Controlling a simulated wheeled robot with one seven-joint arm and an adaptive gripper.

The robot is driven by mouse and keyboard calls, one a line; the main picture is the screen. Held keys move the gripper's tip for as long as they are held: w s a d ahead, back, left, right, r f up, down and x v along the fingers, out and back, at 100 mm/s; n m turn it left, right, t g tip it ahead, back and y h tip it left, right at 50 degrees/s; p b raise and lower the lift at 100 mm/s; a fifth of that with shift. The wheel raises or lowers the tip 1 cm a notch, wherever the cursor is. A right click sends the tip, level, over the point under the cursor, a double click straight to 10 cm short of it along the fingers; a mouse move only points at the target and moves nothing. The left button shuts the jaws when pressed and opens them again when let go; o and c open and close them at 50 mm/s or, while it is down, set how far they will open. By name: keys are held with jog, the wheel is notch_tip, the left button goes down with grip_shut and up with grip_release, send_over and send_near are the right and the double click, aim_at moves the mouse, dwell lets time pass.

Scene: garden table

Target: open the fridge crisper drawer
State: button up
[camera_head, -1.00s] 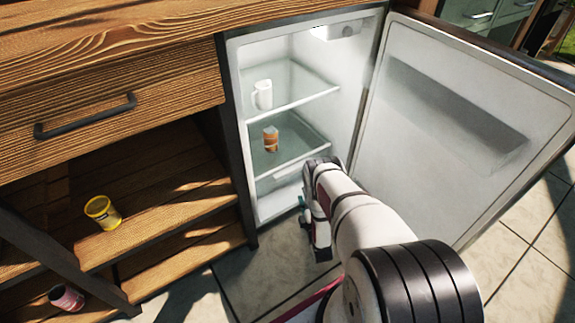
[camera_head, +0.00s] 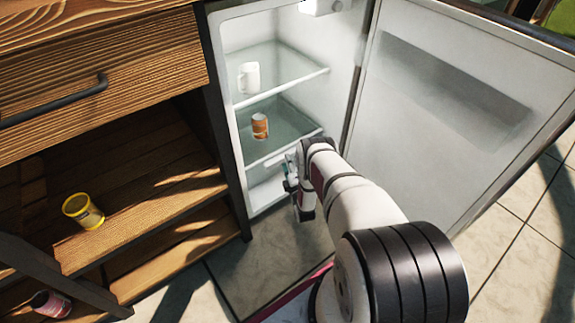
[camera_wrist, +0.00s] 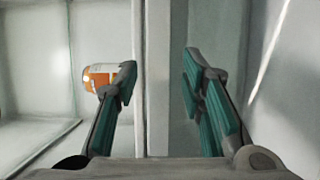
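The fridge (camera_head: 240,190) stands open with its door (camera_head: 460,110) swung to the right. The crisper drawer (camera_head: 266,192) is low inside, below the glass shelf; my gripper partly hides its front, and it looks shut. My gripper (camera_head: 289,178) is at the lower opening of the fridge, in front of the drawer area. In the wrist view my gripper (camera_wrist: 160,90) is open, with teal finger pads apart. A pale upright strip (camera_wrist: 157,60) shows between the fingers, perhaps the drawer's front edge or handle. I cannot tell whether the fingers touch it.
An orange can (camera_head: 260,126) stands on the lower glass level and a white mug (camera_head: 248,77) on the shelf above. Tiled floor (camera_head: 235,270) lies clear before the fridge.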

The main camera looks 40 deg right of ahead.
jog(key=shift+x, duration=0.85)
jog(key=shift+c, duration=0.3)
grip_shut()
jog(key=shift+s, duration=0.15)
